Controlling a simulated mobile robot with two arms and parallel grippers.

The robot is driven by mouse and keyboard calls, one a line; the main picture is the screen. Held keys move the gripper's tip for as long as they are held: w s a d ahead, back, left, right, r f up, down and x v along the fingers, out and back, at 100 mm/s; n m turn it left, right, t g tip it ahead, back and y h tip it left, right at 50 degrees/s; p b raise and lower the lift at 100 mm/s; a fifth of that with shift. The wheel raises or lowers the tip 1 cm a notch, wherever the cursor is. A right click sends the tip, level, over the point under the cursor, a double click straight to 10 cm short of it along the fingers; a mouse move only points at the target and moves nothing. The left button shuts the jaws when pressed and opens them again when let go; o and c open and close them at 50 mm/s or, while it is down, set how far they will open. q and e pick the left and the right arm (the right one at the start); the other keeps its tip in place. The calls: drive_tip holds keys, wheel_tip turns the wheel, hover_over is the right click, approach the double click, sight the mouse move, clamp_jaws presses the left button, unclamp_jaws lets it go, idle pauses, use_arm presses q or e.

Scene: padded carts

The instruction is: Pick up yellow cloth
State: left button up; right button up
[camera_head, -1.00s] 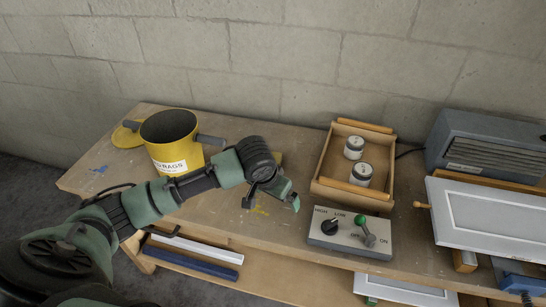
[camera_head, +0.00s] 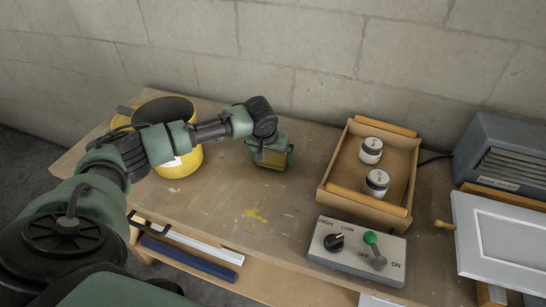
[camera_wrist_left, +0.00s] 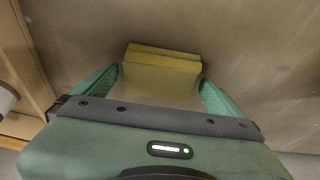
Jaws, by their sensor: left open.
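The yellow cloth (camera_wrist_left: 162,72) is a folded block on the tabletop. In the left wrist view it lies between the two green fingers of my left gripper (camera_wrist_left: 158,80), with a gap on each side. In the head view my left gripper (camera_head: 270,152) points down over the cloth (camera_head: 272,162), which shows partly between the fingers; the rest is hidden. The left gripper is open. My right gripper is not in view.
A yellow rags bin (camera_head: 180,165) stands left, partly behind my arm. A wooden tray (camera_head: 327,150) with two jars is right of the gripper, also at the left wrist view's edge (camera_wrist_left: 25,70). A switch box (camera_head: 357,262) sits in front. Behind is a block wall (camera_head: 330,50).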

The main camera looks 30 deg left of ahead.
sight(272, 156)
use_arm(q)
drive_tip(key=shift+f, duration=0.2)
drive_tip(key=c, duration=1.3)
wheel_tip(272, 156, up, 20)
drive_tip(key=b, duration=0.1)
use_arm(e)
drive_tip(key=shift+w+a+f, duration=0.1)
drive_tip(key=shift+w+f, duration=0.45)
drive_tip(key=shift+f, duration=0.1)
